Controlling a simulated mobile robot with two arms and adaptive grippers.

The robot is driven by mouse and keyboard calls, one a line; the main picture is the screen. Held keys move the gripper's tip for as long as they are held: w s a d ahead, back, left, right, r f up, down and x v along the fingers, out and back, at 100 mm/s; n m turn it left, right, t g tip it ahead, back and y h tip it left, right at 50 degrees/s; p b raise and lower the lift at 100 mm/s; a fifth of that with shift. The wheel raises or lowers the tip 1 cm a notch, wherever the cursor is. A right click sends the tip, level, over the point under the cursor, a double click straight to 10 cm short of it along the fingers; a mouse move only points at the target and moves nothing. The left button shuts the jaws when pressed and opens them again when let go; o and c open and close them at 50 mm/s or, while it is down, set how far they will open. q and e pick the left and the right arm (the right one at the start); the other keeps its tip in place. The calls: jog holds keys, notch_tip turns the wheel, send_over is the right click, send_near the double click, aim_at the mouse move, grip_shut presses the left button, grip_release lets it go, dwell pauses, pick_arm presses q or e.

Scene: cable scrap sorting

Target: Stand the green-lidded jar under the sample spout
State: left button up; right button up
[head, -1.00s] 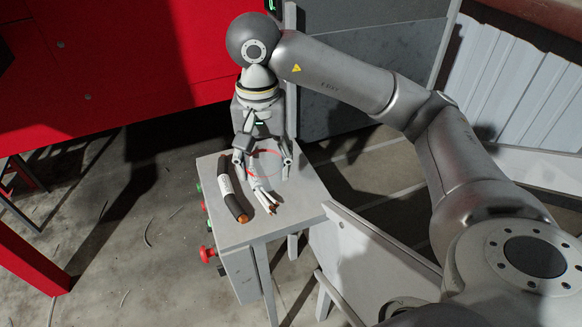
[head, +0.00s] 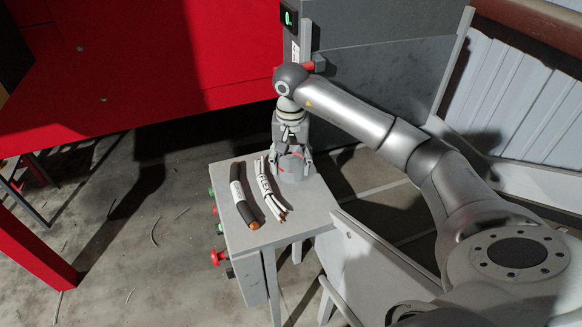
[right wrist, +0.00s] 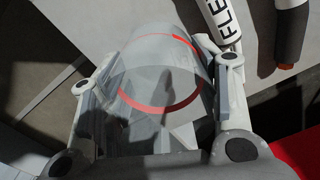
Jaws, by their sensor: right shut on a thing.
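My right gripper (head: 291,158) is shut around a grey, see-through-looking round container (right wrist: 160,80) with a red ring. In the head view the container (head: 292,172) appears upright at the back right of a small grey table (head: 240,170); I cannot tell whether it touches the tabletop. In the right wrist view it sits between the two fingers of my right gripper (right wrist: 158,105). No green lid shows on it. No other jar is in view, and I cannot make out a sample spout for certain. My left gripper is not in view.
A black cable piece (head: 241,196) with a copper end and a white cable piece marked FLEX (head: 268,190) lie left of the container. A red button (head: 219,257) juts from the table's side. A red-tipped fitting (head: 312,66) and a green display (head: 289,17) are behind.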

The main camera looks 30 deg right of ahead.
aim_at(291, 171)
notch_tip(291, 171, down, 2)
jog(key=shift+f+p, duration=0.15)
jog(key=shift+p, duration=0.55)
jog(key=shift+f, duration=0.3)
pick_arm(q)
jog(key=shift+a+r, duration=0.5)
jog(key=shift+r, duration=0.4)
pick_arm(e)
jog(key=shift+f, duration=0.1)
jog(key=shift+f, duration=0.15)
jog(key=o, duration=1)
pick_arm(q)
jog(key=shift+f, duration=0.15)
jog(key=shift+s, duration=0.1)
